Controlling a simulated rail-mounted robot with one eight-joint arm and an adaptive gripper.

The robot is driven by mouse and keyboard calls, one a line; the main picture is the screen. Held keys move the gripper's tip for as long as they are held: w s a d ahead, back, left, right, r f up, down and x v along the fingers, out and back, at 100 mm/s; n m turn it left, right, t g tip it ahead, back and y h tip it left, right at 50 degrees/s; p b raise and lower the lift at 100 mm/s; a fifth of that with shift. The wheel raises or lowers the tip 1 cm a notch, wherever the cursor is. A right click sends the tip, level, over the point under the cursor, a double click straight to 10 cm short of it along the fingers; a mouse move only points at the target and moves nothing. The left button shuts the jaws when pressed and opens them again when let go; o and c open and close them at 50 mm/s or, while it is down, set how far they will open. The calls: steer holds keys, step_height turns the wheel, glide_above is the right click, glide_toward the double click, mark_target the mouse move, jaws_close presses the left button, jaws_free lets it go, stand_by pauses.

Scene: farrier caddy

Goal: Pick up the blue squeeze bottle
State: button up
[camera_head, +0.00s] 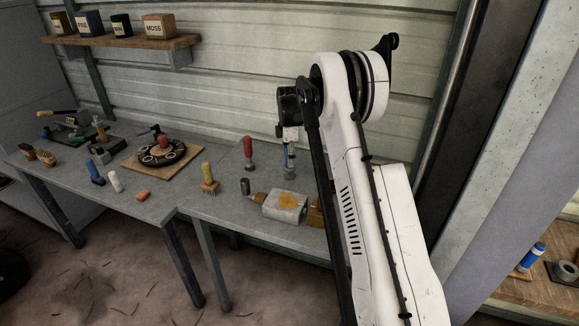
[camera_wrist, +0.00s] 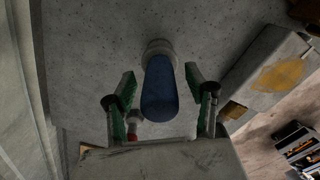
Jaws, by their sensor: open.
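A blue squeeze bottle (camera_wrist: 158,90) with a pale end shows in the wrist view, between the two fingers of my gripper (camera_wrist: 160,78). The fingers are spread to either side of the bottle, with a visible gap on each side. In the head view my gripper (camera_head: 289,136) points down over the back of the right-hand table, and a narrow blue part of the bottle (camera_head: 290,151) shows just below it. My arm hides part of this area. Whether the fingers are level with the bottle cannot be told.
A red-handled tool (camera_head: 249,152) stands left of the bottle. A grey block with a yellow patch (camera_head: 285,205) lies in front. A yellow-handled brush (camera_head: 208,178) and a dark cylinder (camera_head: 245,187) stand nearby. The corrugated wall (camera_head: 230,80) rises close behind. Another blue item (camera_head: 95,172) is on the left table.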

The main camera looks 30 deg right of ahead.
jaws_close()
stand_by(0.3)
stand_by(0.3)
steer(key=shift+r, duration=0.6)
step_height(320, 180, up, 3)
steer(key=shift+f+b, duration=0.1)
steer(key=shift+b, duration=0.25)
steer(key=s+a+r+b, duration=0.1)
steer(key=a+r, duration=0.2)
steer(key=a, duration=0.3)
steer(key=s+a+r, duration=0.1)
steer(key=a+r, duration=0.3)
steer(key=a, duration=0.1)
steer(key=s+a+r+p, duration=0.1)
steer(key=s+a+p, duration=0.3)
steer(key=s, duration=0.3)
steer(key=shift+s+a+r, duration=0.3)
steer(key=shift+s+a, duration=0.1)
steer(key=shift+a, duration=0.15)
